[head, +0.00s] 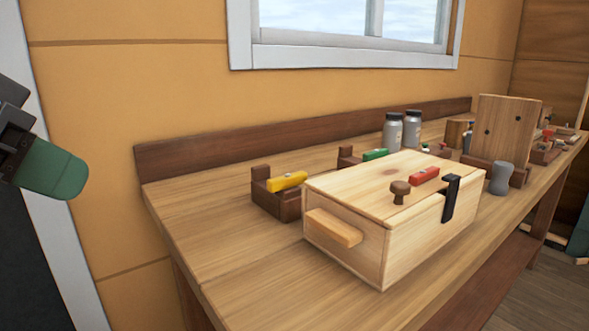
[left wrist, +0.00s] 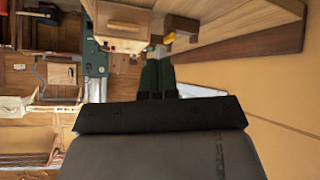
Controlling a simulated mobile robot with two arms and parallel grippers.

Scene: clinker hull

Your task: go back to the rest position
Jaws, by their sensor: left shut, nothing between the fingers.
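My left gripper (head: 52,169) is at the left edge of the head view, with green fingers that are shut and empty. It hangs in the air in front of the wall, left of the workbench (head: 215,255) and clear of it. In the left wrist view its green fingers (left wrist: 157,77) point away from the camera, together, with nothing between them. My right gripper does not show in the head view.
A wooden box (head: 345,218) with a knob, a black latch and a red piece on its lid stands on the bench. Around it are a dark holder with a yellow piece (head: 287,181), two grey jars (head: 402,130), a grey cup (head: 501,178) and an upright board (head: 503,128).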

